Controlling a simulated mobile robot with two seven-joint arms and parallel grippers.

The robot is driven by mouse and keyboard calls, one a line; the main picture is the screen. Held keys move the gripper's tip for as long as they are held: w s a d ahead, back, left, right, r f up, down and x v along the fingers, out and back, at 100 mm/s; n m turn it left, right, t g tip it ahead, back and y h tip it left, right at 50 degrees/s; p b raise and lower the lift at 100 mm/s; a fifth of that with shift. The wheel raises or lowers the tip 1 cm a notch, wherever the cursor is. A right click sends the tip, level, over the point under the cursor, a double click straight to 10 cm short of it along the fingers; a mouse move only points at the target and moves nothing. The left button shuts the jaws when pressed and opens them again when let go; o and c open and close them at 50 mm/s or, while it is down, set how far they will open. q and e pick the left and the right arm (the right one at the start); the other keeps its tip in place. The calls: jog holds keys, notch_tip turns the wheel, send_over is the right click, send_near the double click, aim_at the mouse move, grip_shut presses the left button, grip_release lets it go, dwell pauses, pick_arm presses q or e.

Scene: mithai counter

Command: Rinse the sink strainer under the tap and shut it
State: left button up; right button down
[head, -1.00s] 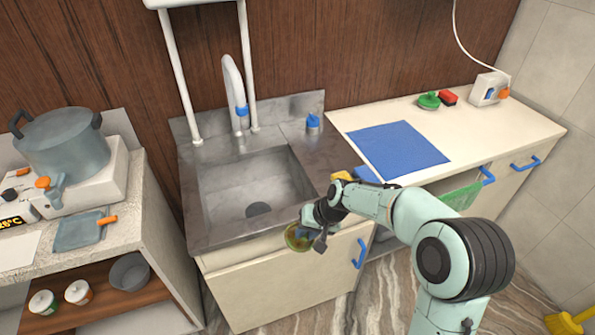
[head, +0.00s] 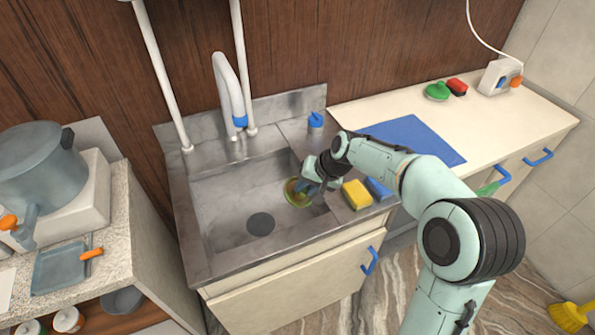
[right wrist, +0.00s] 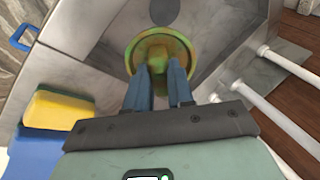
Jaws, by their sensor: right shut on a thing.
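The sink strainer (head: 293,194), a round yellow-green piece, is held in my right gripper (head: 307,187) over the right side of the sink basin (head: 222,200). In the right wrist view the strainer (right wrist: 160,45) sits at the tips of the two blue fingers (right wrist: 160,72), which are shut on it. The tap (head: 228,88) is a pale curved spout with a blue ring, behind and left of the strainer. A blue knob (head: 316,120) stands on the counter right of the spout. No water stream shows. My left gripper is out of view.
A dark round drain (head: 261,224) lies in the basin floor. A blue mat (head: 425,140) lies on the right counter. A pot (head: 38,165) stands at left.

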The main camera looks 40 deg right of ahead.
jog(key=shift+w, duration=0.2)
jog(key=shift+a+r, duration=0.1)
jog(key=shift+a, duration=0.1)
jog(key=shift+w+a+p, duration=0.2)
jog(key=shift+w+p, duration=0.1)
jog(key=shift+p, duration=0.05)
jog(key=w, duration=0.1)
jog(key=w+a+p, duration=0.1)
jog(key=w, duration=0.1)
jog(key=w+f, duration=0.1)
jog(key=shift+w+a+p, duration=0.35)
jog(key=shift+w, duration=0.05)
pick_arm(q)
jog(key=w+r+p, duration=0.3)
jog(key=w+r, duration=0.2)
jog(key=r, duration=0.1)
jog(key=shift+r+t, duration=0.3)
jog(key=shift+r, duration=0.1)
pick_arm(e)
jog(key=w+a+f, duration=0.1)
jog(key=w+a, duration=0.1)
jog(key=w, duration=0.5)
jog(key=shift+a+f, duration=0.35)
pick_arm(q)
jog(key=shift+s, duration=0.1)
pick_arm(e)
jog(key=shift+s, duration=0.1)
